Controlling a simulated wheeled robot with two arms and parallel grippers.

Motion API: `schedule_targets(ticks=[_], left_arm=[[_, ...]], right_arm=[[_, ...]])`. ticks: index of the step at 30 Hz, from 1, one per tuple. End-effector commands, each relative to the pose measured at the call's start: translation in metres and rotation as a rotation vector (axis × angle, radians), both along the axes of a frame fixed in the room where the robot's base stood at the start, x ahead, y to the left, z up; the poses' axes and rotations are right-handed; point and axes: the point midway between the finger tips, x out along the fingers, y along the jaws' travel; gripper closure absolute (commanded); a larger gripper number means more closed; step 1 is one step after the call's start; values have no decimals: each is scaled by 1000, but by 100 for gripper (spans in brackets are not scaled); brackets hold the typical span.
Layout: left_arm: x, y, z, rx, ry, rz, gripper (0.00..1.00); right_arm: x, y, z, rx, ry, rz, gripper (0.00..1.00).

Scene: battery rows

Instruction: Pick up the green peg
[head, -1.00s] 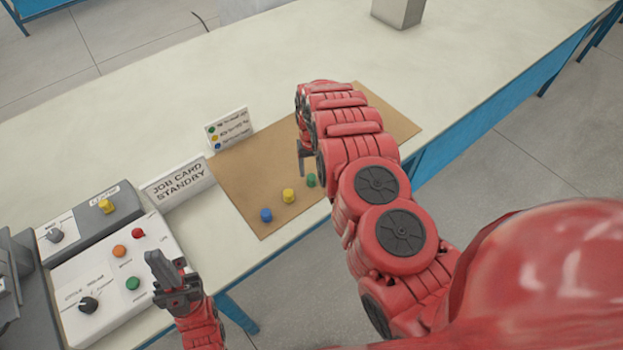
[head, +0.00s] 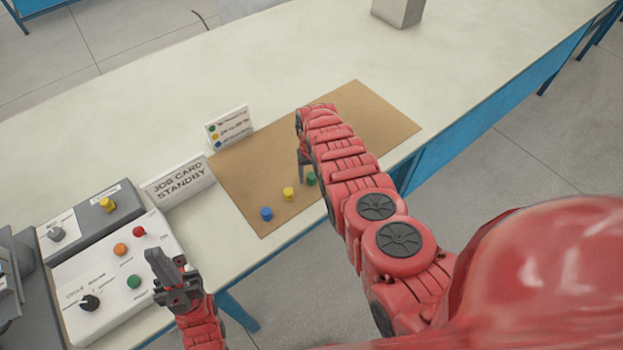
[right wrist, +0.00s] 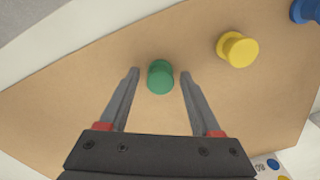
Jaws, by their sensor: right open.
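The green peg (head: 311,179) stands on the brown mat (head: 235,188), at the right end of a short row of pegs. In the right wrist view the green peg (right wrist: 160,77) shows between and slightly beyond the two open fingers, touching neither. My right gripper (head: 304,172) is open and empty, close beside the green peg; its fingers (right wrist: 159,75) point at the peg in the wrist view. My left gripper (head: 163,268) is over the control box, away from the pegs; its jaw gap cannot be made out.
A yellow peg (head: 288,194) and a blue peg (head: 266,214) stand left of the green one. A small colour-dot card (head: 228,128) and a job card sign (head: 180,181) stand behind. A control box (head: 118,275) with buttons is at left. The mat's right part is clear.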

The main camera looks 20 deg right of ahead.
Motion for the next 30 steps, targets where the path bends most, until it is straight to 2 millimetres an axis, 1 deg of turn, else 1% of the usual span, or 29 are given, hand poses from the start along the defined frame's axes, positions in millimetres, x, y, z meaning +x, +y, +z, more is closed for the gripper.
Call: schedule_targets(ticks=[2,6,11,12,13,23,30], left_arm=[[0,0,0,0,0,0,100],[0,0,0,0,0,0,100],[0,0,0,0,0,0,100],[0,0,0,0,0,0,100],[0,0,0,0,0,0,100],[0,0,0,0,0,0,100],[0,0,4,0,0,0,100]], right_arm=[[0,0,0,0,0,0,37],[0,0,0,0,0,0,62],[0,0,0,0,0,0,91],[0,0,0,0,0,0,98],[0,0,0,0,0,0,100],[0,0,1,0,0,1,100],[1,1,9,-1,-2,1,100]])
